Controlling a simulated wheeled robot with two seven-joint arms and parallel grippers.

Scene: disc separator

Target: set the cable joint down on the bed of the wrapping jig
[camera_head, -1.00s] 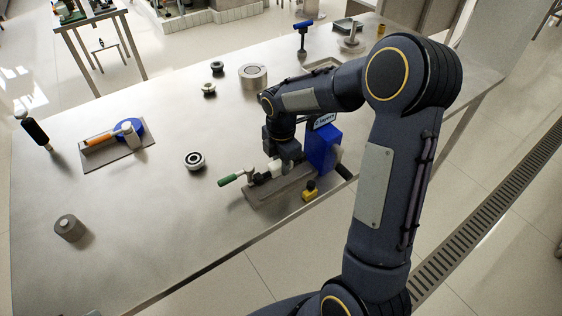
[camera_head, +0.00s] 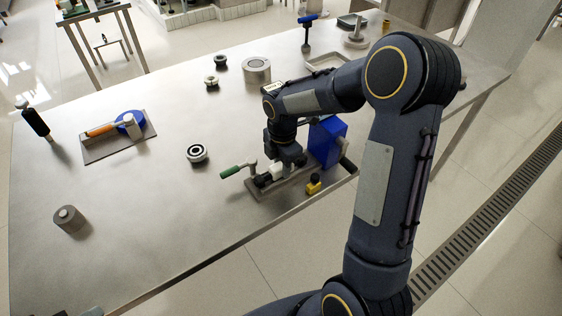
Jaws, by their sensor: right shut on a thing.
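The wrapping jig (camera_head: 262,192) is a narrow grey bed near the table's front edge, with a green-handled lever at its left end and a blue box (camera_head: 327,140) at its right end. My right gripper (camera_head: 287,163) points down over the jig and is shut on the cable joint (camera_head: 276,173), a small white piece with dark parts beside it. The joint is low over the bed. I cannot tell whether it touches, as the gripper and arm hide part of it. My left gripper is not in view.
A small yellow block (camera_head: 314,184) stands in front of the jig. A plate with an orange-handled tool (camera_head: 101,130) lies at the left.

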